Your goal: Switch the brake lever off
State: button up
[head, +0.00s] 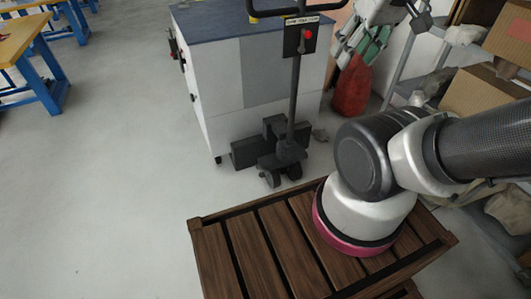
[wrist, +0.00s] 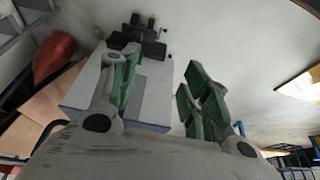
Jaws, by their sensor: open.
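A black plate (head: 301,38) with a light label strip along its top is fixed on the upright dark post (head: 293,95) in the head view. A small red knob (head: 308,34) sits on this plate; I take it for the brake lever, but its on or off position is too small to tell. My gripper (head: 360,42) is to the right of the plate, apart from it, with green-padded fingers pointing down. In the wrist view my gripper (wrist: 160,75) is open and empty, its fingers spread. The plate and knob cannot be made out in the wrist view.
A white cabinet (head: 224,95) with a blue top stands behind the post. A black wheeled base (head: 285,158) carries the post. A slatted wooden pallet (head: 262,250) lies in front. A red bag (head: 353,88) and cardboard boxes (head: 485,92) are at right. The left floor is clear.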

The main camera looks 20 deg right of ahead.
aim_at(261, 174)
jog(key=z, duration=0.4)
jog(key=j+z, duration=0.15)
jog(key=z, duration=0.3)
jog(key=j+z, duration=0.1)
jog(key=z, duration=0.3)
jog(key=i+j+z, duration=0.1)
jog(key=z, duration=0.3)
jog(key=j+z, duration=0.3)
jog(key=k+j+z, duration=0.15)
jog(key=j+z, duration=0.2)
jog(key=k+j+z, duration=0.15)
jog(key=j+z, duration=0.15)
jog(key=j, duration=0.15)
jog(key=k+j, duration=0.2)
jog(key=j, duration=0.2)
jog(key=k+j+z, duration=0.1)
jog(key=j, duration=0.3)
jog(key=k+j+z, duration=0.1)
jog(key=k+j, duration=0.2)
jog(key=j, duration=0.1)
